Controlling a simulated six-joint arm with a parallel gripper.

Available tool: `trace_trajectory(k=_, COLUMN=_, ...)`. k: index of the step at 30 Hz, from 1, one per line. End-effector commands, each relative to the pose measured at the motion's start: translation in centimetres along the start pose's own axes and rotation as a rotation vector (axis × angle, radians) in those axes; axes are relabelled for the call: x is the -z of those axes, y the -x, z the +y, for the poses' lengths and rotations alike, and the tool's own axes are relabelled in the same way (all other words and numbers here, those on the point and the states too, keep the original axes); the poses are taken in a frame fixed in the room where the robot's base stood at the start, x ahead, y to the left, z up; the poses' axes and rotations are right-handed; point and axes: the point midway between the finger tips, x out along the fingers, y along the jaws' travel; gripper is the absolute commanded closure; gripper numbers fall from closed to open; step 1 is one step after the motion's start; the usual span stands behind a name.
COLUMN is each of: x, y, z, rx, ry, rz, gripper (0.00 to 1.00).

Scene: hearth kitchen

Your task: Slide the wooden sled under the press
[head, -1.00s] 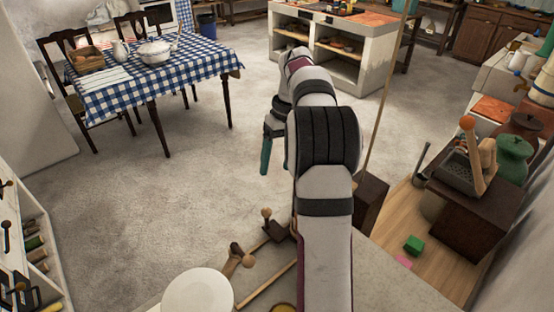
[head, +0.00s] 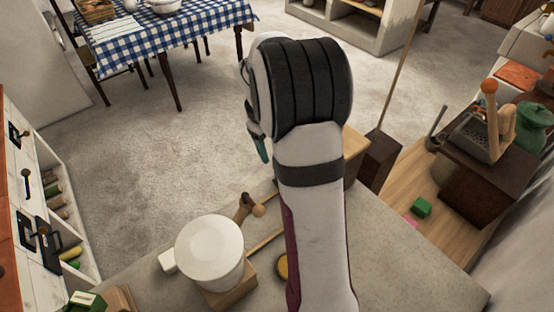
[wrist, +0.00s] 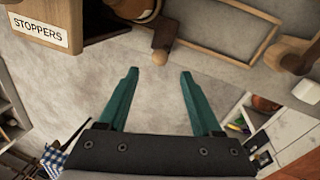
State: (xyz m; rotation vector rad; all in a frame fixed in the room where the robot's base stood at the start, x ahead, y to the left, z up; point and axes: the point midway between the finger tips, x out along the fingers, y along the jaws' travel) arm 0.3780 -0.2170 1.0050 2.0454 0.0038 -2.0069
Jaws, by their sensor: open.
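My gripper (wrist: 158,75) is open and empty, its two teal fingers apart above the floor beyond the worktop edge in the wrist view. In the head view one teal fingertip (head: 262,150) shows beside my arm. A brown wooden piece with a round knob (head: 248,206) stands at the worktop's far edge; a similar knobbed piece (wrist: 298,60) shows at the right of the wrist view. A thin wooden frame (wrist: 228,48) lies on the worktop. I cannot tell which wooden part is the sled. No press can be clearly picked out; my arm hides part of the worktop.
A white cylindrical vessel (head: 210,252) is on a wooden block on the worktop (head: 400,270). A wooden box labelled STOPPERS (wrist: 65,15) is at the wrist view's upper left. A small green block (head: 421,207) lies to the right. Open floor (head: 150,130) lies beyond.

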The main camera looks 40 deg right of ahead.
Motion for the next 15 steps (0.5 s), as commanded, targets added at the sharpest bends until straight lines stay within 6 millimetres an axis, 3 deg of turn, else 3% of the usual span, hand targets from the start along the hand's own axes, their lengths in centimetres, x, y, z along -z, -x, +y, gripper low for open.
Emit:
trace_trajectory(k=3, x=-0.1, y=-3.5, z=-0.1, rx=0.004, ry=0.0, rz=-0.004, gripper=0.34)
trace_trajectory(k=6, x=-0.1, y=-5.5, z=-0.1, rx=0.003, ry=-0.001, rz=-0.003, gripper=0.34)
trace_trajectory(k=10, x=0.0, y=-7.0, z=0.0, rx=0.002, ry=-0.002, rz=-0.001, gripper=0.34)
trace_trajectory(k=15, x=0.0, y=-7.6, z=0.0, rx=0.001, ry=-0.002, rz=0.0, gripper=0.34)
